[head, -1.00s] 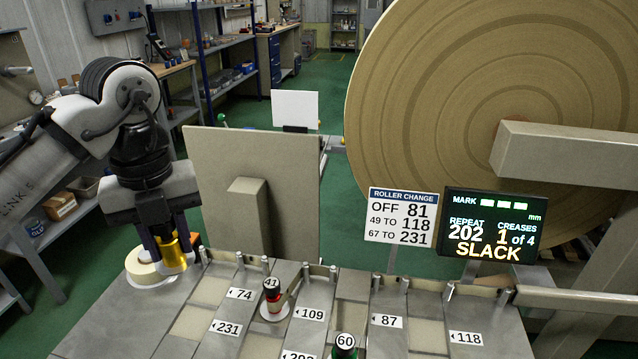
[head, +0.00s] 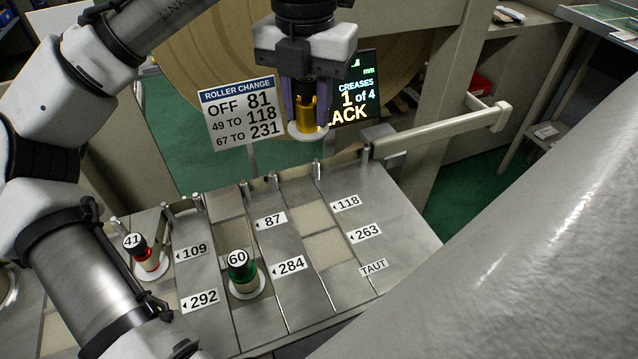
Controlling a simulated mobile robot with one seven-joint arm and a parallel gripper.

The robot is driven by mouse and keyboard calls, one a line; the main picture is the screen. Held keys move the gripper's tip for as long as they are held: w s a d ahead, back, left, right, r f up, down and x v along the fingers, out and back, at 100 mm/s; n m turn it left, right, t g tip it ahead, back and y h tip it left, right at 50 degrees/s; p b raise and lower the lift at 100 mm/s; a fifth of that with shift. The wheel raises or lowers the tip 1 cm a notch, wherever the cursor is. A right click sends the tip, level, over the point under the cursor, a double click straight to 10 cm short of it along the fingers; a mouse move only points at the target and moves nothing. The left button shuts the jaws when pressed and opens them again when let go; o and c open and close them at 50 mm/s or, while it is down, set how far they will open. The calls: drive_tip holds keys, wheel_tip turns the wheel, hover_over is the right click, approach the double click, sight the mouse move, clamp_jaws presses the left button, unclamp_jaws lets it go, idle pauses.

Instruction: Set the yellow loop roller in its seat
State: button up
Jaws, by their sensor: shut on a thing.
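The yellow loop roller (head: 306,117) hangs upright in my gripper (head: 306,103), with its white flange at the bottom. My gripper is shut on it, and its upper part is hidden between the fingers. It is in the air, in front of the display and above the back edge of the grey bench plate (head: 405,235). The plate has lighter recessed seats between labelled strips. Labels 118 and 263 stand beside an empty pale column (head: 310,216), with "TAUT" near the front. Labels 87 and 284 mark the strip to its left.
A green roller marked 60 (head: 243,275) and a red roller marked 41 (head: 148,255) stand on the plate. Metal pins (head: 317,170) line its back edge. A roller change sign (head: 240,112) and a partly hidden display (head: 358,95) stand behind. A beige bar (head: 440,132) is at right.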

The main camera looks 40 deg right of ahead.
wheel_tip(320, 180, down, 20)
drive_tip(key=shift+s+d+r+b, duration=0.1)
drive_tip(key=shift+d+b, duration=0.05)
drive_tip(key=shift+b, duration=0.7)
drive_tip(key=o, duration=0.6)
drive_tip(key=shift+c, duration=0.2)
drive_tip(key=o, duration=0.4)
drive_tip(key=shift+o, duration=0.2)
wheel_tip(320, 180, up, 12)
